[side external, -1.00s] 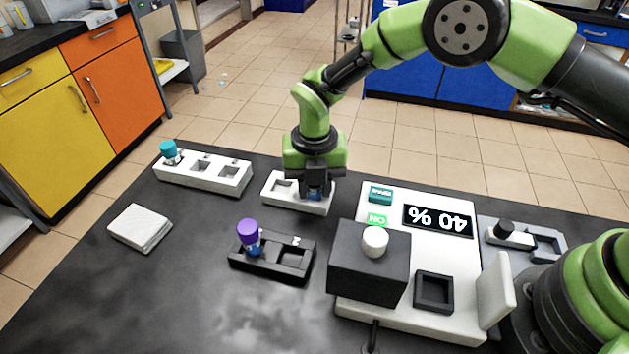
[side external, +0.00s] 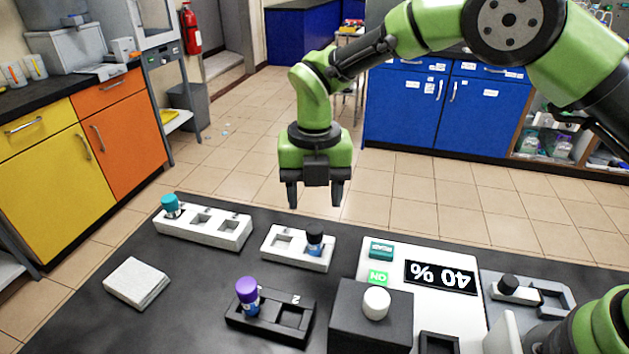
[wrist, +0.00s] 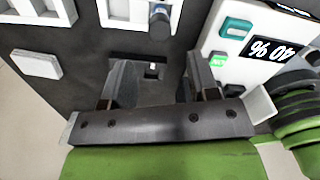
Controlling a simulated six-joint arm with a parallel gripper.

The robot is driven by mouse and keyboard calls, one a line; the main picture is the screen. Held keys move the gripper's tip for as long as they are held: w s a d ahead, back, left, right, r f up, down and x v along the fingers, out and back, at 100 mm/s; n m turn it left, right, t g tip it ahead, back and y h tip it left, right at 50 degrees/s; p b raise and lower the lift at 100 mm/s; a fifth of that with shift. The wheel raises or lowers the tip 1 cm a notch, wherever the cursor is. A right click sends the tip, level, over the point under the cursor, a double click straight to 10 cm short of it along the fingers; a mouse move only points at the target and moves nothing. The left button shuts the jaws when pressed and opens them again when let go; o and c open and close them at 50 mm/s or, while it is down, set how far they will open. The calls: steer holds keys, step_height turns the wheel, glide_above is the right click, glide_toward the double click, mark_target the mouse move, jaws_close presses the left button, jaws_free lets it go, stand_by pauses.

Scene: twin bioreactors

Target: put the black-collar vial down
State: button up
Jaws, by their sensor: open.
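The black-collar vial (side external: 314,240) stands upright in the right slot of the small white two-slot rack (side external: 297,262). The rack's left slot is empty. In the wrist view the vial (wrist: 159,22) shows near the top, in the white rack (wrist: 128,22). My gripper (side external: 315,203) is open and empty, above the rack and clear of the vial. In the wrist view my gripper's fingers (wrist: 152,90) are spread with nothing between them.
A purple-capped vial (side external: 247,294) sits in the black rack (side external: 270,322). A teal-capped vial (side external: 171,206) stands in the longer white rack (side external: 203,235). A device with a 40 % display (side external: 440,276) and a white knob (side external: 376,303) is at right. A white pad (side external: 136,283) lies left.

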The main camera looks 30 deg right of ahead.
steer(key=shift+r, duration=1.15)
steer(key=s+d+r+m+t+y, duration=0.1)
steer(key=s+d+r+m, duration=0.25)
steer(key=r+m, duration=0.35)
steer(key=s+d+r+m+t+y, duration=0.1)
steer(key=s+d+r+m+t, duration=0.2)
steer(key=r+m, duration=0.5)
steer(key=s+d+m+t, duration=0.1)
steer(key=s+d+m, duration=0.2)
steer(key=s+m, duration=0.5)
steer(key=s+d+r+m+t, duration=0.1)
steer(key=s+d+m, duration=0.3)
steer(key=s+m, duration=0.5)
steer(key=shift+d+r+m+t, duration=0.25)
steer(key=shift+m+t, duration=0.35)
steer(key=shift+m, duration=0.9)
